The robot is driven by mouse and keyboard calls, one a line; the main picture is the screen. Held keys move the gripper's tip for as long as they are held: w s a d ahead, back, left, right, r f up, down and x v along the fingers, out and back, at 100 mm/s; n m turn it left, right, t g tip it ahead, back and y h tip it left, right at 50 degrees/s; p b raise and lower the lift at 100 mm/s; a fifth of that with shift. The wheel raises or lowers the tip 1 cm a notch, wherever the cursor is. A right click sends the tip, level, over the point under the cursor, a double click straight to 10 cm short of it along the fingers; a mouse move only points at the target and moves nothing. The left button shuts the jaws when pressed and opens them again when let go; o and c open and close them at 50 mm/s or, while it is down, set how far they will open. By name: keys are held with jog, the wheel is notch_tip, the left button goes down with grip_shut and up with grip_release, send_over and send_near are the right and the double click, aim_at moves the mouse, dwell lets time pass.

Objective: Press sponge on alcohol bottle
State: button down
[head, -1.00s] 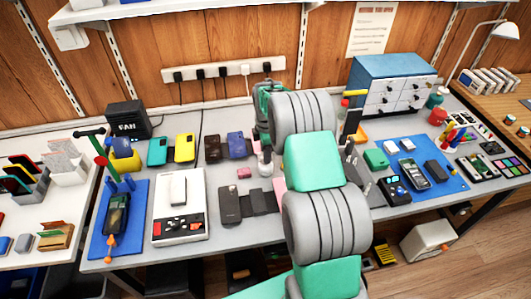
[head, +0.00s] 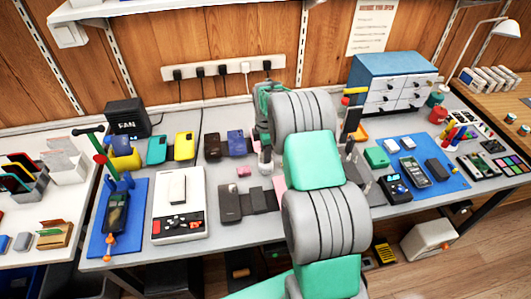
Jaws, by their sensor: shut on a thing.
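My gripper (head: 264,141) is at the middle back of the bench, pointing down, partly hidden behind my arm. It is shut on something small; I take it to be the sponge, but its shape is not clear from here. A small pale bottle (head: 265,166), which looks like the alcohol bottle, stands upright just under the fingers. Whether the held thing touches the bottle top cannot be told.
A small pink block (head: 244,171) lies left of the bottle. Dark phones (head: 230,204) lie in front, and phone cases (head: 184,147) stand behind left. A white device (head: 179,206) and blue mat (head: 119,216) are further left. Blue drawers (head: 394,84) stand at the back right.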

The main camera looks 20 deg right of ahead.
dwell(0.3)
jog(key=shift+r+p, duration=1.75)
jog(key=shift+r, duration=1.8)
